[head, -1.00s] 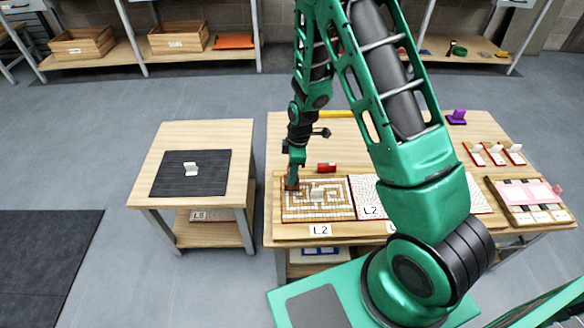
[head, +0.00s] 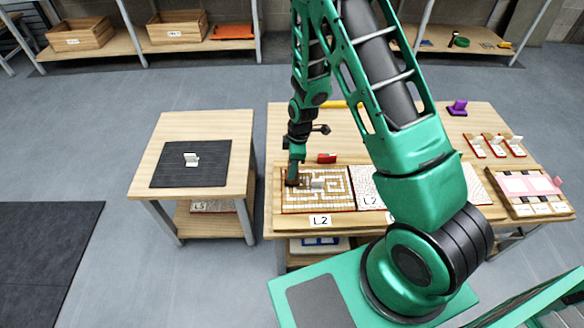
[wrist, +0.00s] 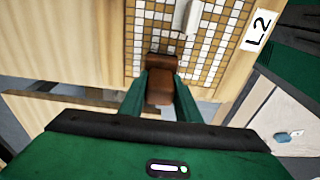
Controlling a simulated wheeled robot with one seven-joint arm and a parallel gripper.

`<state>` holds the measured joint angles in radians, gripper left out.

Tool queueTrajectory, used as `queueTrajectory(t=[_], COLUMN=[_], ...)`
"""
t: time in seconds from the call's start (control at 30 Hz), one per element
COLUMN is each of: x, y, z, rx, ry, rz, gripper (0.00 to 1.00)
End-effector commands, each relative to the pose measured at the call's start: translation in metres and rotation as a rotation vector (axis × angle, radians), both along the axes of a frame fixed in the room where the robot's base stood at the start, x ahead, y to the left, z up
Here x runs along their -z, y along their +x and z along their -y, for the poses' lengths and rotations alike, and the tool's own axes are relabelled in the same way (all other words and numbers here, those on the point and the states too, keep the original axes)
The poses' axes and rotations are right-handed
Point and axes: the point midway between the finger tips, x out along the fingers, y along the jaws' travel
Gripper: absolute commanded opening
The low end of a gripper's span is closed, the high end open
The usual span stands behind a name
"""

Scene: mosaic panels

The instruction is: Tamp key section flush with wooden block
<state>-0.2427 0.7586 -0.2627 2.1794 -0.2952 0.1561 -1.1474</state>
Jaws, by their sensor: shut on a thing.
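The wooden block (wrist: 160,88) is brown and sits between the two green fingers of my gripper (wrist: 160,95) in the wrist view. My gripper is shut on it. In the head view my gripper (head: 292,182) points down at the left edge of the L2 mosaic panel (head: 333,205), a tan-and-white key pattern. The block's far end lies over or against the tiles; I cannot tell whether it touches them. A whitish upright piece (head: 317,184) stands on the panel, right of the gripper; it also shows in the wrist view (wrist: 188,17).
A second, white-patterned panel (head: 368,190) adjoins on the right, partly hidden by my arm. A side table (head: 240,165) with a dark mat stands left. Several red-based pieces and a pink-topped tray (head: 515,208) are at right.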

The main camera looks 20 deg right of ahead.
Motion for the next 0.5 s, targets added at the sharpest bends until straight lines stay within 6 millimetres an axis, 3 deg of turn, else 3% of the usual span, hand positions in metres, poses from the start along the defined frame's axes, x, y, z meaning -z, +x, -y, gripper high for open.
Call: queueTrajectory(t=[0.5], x=[0.0031], y=[0.0002], z=[0.0003], rx=[0.001], ry=[0.000], rz=[0.000], gripper=[0.07])
